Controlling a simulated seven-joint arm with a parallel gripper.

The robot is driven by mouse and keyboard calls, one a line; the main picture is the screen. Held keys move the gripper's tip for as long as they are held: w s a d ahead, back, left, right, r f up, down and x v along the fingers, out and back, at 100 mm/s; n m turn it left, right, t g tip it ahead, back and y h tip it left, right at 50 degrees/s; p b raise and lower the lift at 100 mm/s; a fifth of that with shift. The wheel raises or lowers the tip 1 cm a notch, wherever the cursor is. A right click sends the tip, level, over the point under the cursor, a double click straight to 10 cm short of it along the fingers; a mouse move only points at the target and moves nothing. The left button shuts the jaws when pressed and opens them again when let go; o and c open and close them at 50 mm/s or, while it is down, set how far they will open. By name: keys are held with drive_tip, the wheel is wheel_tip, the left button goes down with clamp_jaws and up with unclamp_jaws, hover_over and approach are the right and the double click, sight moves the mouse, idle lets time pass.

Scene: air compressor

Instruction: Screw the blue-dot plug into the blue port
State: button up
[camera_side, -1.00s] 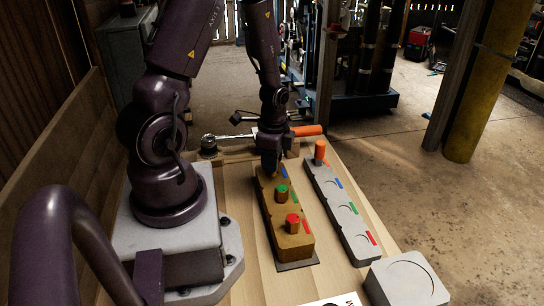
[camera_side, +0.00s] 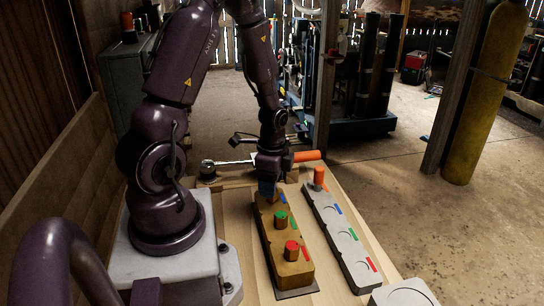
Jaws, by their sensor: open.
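My gripper (camera_side: 267,192) points down at the far end of the brown block (camera_side: 277,240), beside that block's blue mark (camera_side: 281,197). Its fingers are open, though the gap is hard to see. The blue-dot plug cannot be made out; the gripper covers the place beside the blue mark. A green-dot plug (camera_side: 281,219) and a red-dot plug (camera_side: 291,251) stand upright in the brown block. The grey strip (camera_side: 330,222) lies to the right. Its blue port is an empty round recess beside a blue mark (camera_side: 338,209).
An orange plug (camera_side: 319,177) stands at the grey strip's far end. Green and red marked ports nearer are empty. A wrench with an orange handle (camera_side: 306,156) lies behind my gripper. A grey block with a round recess (camera_side: 404,292) is at the front right.

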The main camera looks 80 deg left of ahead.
wheel_tip(320, 180, up, 11)
drive_tip(key=shift+w, duration=0.15)
drive_tip(key=shift+d, duration=0.1)
drive_tip(key=shift+c, duration=0.6)
wheel_tip(320, 180, down, 4)
drive_tip(key=shift+r, duration=0.15)
drive_tip(key=shift+f, duration=4.75)
drive_tip(key=shift+c, duration=0.2)
clamp_jaws()
drive_tip(key=shift+f, duration=0.1)
